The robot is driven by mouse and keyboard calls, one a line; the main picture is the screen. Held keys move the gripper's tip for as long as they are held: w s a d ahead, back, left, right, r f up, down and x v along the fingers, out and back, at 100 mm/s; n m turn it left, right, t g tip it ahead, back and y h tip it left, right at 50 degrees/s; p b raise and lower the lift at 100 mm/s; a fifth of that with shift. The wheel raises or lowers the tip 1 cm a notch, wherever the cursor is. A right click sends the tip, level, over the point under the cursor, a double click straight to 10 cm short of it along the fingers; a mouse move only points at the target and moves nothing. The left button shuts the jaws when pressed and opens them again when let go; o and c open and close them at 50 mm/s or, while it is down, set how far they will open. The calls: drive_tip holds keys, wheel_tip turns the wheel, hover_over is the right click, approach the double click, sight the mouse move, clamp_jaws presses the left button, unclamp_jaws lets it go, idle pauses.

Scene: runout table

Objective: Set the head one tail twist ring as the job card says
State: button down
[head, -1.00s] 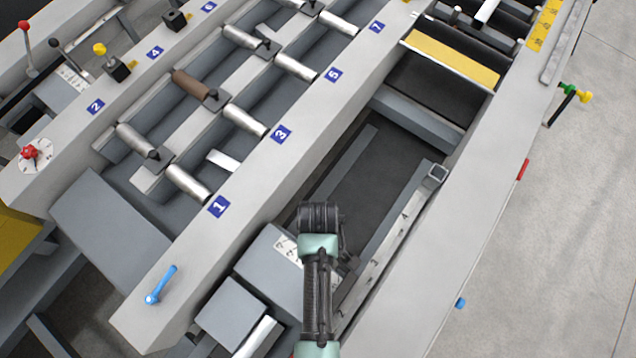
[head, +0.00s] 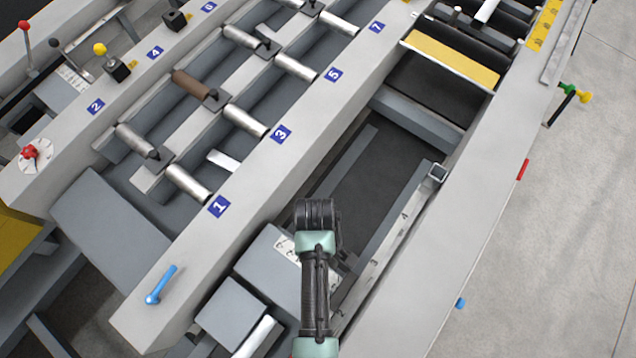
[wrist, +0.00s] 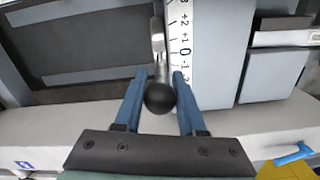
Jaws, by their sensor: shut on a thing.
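In the wrist view my gripper (wrist: 160,78) has its two blue fingers on either side of a black ball knob (wrist: 160,98), shut on it. The knob sits on a metal lever (wrist: 158,42) that runs away from me. A white scale plate (wrist: 184,50) with +2, +1, 0 and -1 marks stands just right of the lever. The lever's upper part lies beside the marks near 0 and +1; the exact reading is unclear. In the head view my arm hides the knob and fingers; part of a white scale (head: 286,250) shows beside it. No job card is readable.
A blue lever handle (head: 160,285) stands on the near grey beam. A red knob on a dial (head: 29,152) is at far left. Several rollers (head: 245,120) lie in numbered bays. A yellow bar (head: 450,58) crosses the upper right. The floor at right is clear.

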drive_tip(key=w+a+f+h+b, duration=0.1)
drive_tip(key=w+a, duration=0.3)
drive_tip(key=a, duration=0.1)
drive_tip(key=shift+a+f+g+b, duration=0.25)
drive_tip(key=shift+a+g+b, duration=0.05)
drive_tip(key=shift+a+g, duration=0.1)
drive_tip(key=c, duration=0.6)
unclamp_jaws()
drive_tip(key=shift+d, duration=0.1)
drive_tip(key=r, duration=0.4)
drive_tip(key=a+r, duration=0.1)
drive_tip(key=r, duration=0.3)
drive_tip(key=w+r, duration=0.1)
drive_tip(key=r, duration=0.4)
drive_tip(key=shift+a, duration=0.25)
drive_tip(key=shift+f, duration=0.1)
